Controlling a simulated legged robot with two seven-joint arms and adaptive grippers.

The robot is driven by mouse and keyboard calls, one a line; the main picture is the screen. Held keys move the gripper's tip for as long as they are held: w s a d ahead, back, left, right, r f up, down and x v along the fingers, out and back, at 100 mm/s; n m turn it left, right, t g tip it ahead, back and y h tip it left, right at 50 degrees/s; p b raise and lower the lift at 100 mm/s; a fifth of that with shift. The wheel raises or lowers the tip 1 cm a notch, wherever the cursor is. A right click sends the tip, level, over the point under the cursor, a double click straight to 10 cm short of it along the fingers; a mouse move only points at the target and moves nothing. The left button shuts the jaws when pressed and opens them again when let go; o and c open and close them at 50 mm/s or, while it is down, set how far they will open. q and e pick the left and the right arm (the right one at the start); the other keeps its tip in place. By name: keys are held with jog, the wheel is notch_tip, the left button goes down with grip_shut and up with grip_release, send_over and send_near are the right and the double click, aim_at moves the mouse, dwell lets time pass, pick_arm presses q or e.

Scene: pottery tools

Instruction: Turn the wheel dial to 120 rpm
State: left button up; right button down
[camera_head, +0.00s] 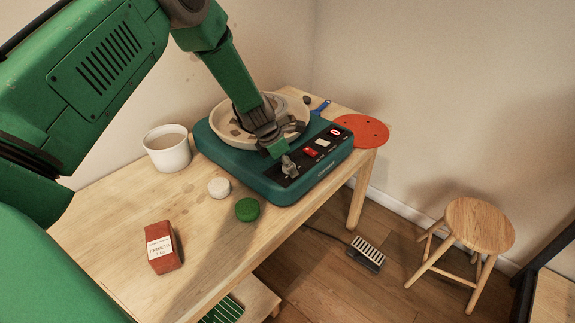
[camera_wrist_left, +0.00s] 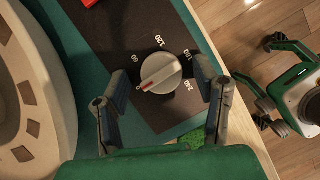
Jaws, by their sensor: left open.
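The grey round dial (camera_wrist_left: 160,73) with a red pointer mark sits on the dark panel of the teal wheel base (camera_head: 262,184). In the left wrist view its pointer faces lower left, away from the printed 120 (camera_wrist_left: 159,41). The red display (camera_head: 335,132) reads 0. My left gripper (camera_wrist_left: 163,82) is open, one finger on each side of the dial, with visible gaps; in the head view it partly covers the panel. My right gripper (camera_wrist_left: 263,82) shows at the right of the wrist view, away from the wheel, its fingers spread.
A red switch (camera_head: 311,152) sits beside the dial. A white bucket (camera_head: 168,154), white disc (camera_head: 219,187), green sponge (camera_head: 247,209) and red clay block (camera_head: 161,248) stand on the table (camera_head: 112,215). A stool (camera_head: 478,225) and foot pedal (camera_head: 366,252) are on the floor.

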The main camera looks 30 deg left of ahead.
pick_arm(q)
jog(key=shift+c, duration=0.4)
jog(key=c, duration=1)
jog(key=shift+c, duration=0.2)
